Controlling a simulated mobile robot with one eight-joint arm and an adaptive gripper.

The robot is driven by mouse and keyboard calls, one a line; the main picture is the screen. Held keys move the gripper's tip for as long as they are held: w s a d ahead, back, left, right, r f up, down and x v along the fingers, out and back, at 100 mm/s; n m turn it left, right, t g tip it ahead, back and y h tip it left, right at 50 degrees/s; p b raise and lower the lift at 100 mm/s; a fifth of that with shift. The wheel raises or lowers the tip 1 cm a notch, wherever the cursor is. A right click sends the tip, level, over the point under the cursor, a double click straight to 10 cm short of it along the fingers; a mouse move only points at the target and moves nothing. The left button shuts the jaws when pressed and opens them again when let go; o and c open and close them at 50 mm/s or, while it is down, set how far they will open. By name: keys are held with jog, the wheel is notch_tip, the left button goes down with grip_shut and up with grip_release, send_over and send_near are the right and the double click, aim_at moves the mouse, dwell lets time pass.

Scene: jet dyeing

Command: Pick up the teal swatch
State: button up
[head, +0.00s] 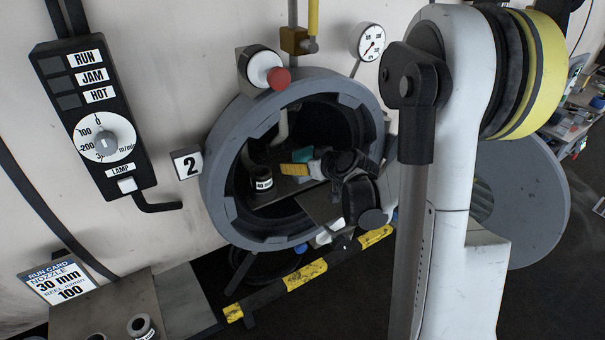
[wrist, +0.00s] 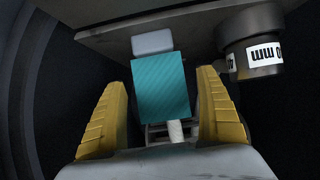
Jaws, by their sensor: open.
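The teal swatch (wrist: 160,92) is a flat, square, ribbed piece in the middle of the wrist view, between the two yellow fingers of my gripper (wrist: 161,78). Gaps show on both sides of it, so the fingers appear apart from it. In the head view my gripper (head: 297,168) reaches inside the round opening of the grey vessel (head: 219,183). A small teal patch of the swatch (head: 303,157) shows just behind the yellow finger. The rest of it is hidden by my gripper and wrist. My gripper is open and holds nothing.
A dark nozzle cylinder with a "40 mm" label (head: 263,183) stands left of my gripper inside the vessel; it also shows in the wrist view (wrist: 252,45). A pale block (wrist: 152,42) sits beside the swatch.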

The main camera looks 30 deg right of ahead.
jog(key=c, duration=1.1)
